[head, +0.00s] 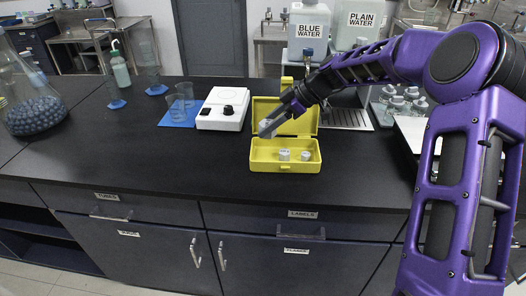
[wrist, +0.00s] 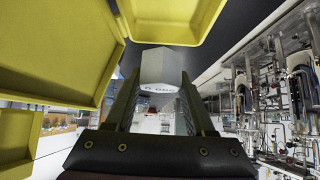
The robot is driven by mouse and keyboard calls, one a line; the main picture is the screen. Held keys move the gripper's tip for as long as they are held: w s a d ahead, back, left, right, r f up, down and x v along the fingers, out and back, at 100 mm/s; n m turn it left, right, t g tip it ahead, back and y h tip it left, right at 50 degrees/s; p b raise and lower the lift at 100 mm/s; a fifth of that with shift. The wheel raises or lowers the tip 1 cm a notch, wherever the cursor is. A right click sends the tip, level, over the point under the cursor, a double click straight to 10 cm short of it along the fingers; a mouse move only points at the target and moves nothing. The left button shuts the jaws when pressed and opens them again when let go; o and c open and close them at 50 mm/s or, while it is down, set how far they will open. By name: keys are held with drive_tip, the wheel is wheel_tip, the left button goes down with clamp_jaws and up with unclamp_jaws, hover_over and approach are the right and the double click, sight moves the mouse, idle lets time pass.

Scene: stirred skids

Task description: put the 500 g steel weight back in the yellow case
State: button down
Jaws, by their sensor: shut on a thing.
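The steel weight (wrist: 160,66) is a pale grey block between my fingers in the wrist view. Its lettering is upside down and seems to read 500 G. My gripper (wrist: 155,90) is shut on it. In the head view my gripper (head: 274,122) hangs over the left part of the open yellow case (head: 286,167), with the weight (head: 266,126) at its tips, tilted. Two smaller weights (head: 284,154) (head: 305,156) sit in the case's front part. The case also shows in the wrist view (wrist: 195,40), close beside the weight. My gripper hides part of the lid.
A white stirrer (head: 222,108) stands left of the case, with beakers (head: 180,105) on a blue mat beyond it. A big flask (head: 33,110) is at the far left. Bottles (head: 402,101) stand at the right. The black counter before the case is clear.

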wheel_tip(320, 180, down, 8)
idle(0.4)
drive_tip(key=shift+f, duration=0.15)
drive_tip(key=shift+c, duration=1.3)
unclamp_jaws()
drive_tip(key=v, duration=1.2)
